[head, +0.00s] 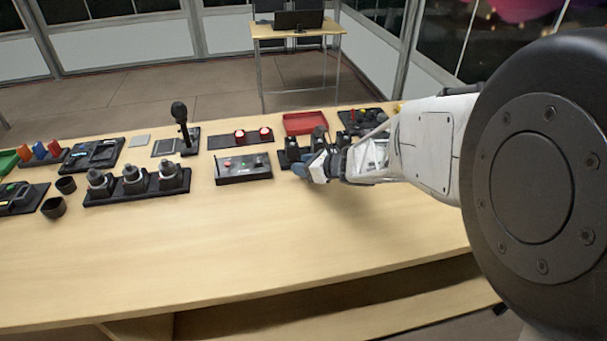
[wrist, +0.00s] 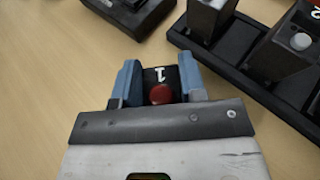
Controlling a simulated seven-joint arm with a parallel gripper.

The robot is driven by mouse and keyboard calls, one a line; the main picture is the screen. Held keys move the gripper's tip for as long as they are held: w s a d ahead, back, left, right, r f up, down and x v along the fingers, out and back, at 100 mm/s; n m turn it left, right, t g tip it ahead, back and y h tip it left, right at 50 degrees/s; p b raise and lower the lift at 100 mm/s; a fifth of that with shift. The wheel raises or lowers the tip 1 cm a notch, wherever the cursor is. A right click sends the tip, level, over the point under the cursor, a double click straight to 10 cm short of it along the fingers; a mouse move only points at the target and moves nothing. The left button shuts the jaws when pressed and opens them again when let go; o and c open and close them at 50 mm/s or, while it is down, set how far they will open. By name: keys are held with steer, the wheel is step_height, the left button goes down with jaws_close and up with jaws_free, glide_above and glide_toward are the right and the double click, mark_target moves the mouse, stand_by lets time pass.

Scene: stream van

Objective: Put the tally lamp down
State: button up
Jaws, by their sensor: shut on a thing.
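The tally lamp (wrist: 160,93), a black block with a white "1" and a red dome, sits between the blue fingers of my gripper (wrist: 161,78) in the wrist view. The fingers are shut on its two sides. In the head view my gripper (head: 314,168) is low over the bench, right of a dark control box, and mostly hides the lamp. I cannot tell whether the lamp touches the bench.
A black rack of upright blocks (wrist: 255,48) is close at the right in the wrist view. The control box (head: 243,168) lies left of my gripper, and a red tray (head: 304,123) is behind it. The bench front (head: 250,240) is clear.

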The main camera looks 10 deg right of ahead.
steer(key=shift+f, duration=1.7)
steer(key=shift+f, duration=0.15)
steer(key=o, duration=0.9)
steer(key=shift+r, duration=0.2)
steer(key=shift+v, duration=5.95)
